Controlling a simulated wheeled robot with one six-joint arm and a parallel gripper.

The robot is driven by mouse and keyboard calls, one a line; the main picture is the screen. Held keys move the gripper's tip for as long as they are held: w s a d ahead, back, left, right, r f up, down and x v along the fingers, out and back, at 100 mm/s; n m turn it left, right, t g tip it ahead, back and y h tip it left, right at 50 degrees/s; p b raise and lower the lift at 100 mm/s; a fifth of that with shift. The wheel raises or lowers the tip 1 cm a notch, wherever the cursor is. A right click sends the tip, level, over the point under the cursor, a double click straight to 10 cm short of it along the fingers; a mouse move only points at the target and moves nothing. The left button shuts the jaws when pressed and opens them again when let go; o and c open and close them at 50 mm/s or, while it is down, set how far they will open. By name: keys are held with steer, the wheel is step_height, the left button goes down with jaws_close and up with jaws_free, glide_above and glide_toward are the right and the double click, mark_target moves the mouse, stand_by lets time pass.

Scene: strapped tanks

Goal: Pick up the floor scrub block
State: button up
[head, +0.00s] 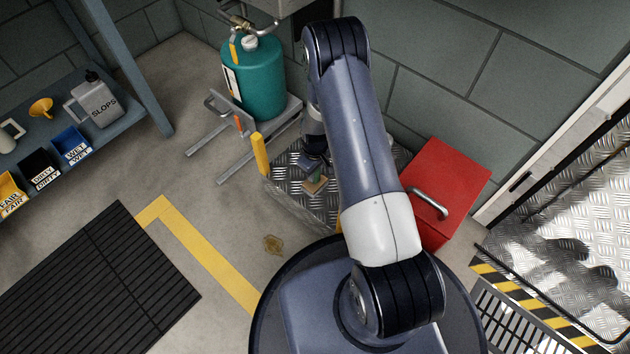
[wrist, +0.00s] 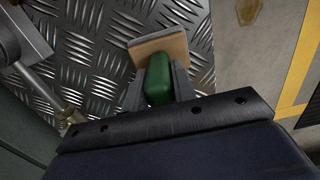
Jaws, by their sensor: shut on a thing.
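The floor scrub block has a green grip and a tan, wood-coloured base. In the wrist view the block (wrist: 158,80) sits between the two fingers of my gripper (wrist: 158,88), which is shut on the green part. The tan base sticks out beyond the fingertips. In the head view the block (head: 315,184) shows small above the diamond-plate step, beside my arm. My gripper (head: 314,170) is there too, partly hidden by my arm. I cannot tell whether the base touches the plate.
The diamond-plate surface (head: 290,192) has a yellow post (head: 260,154) at its corner. A teal tank (head: 254,80) stands behind on a metal frame. A red box (head: 448,185) with a handle is at right. Open floor lies in front, with a brown stain (head: 273,244).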

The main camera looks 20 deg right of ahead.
jaws_close()
step_height(320, 180, up, 10)
steer(key=p, duration=0.4)
stand_by(0.3)
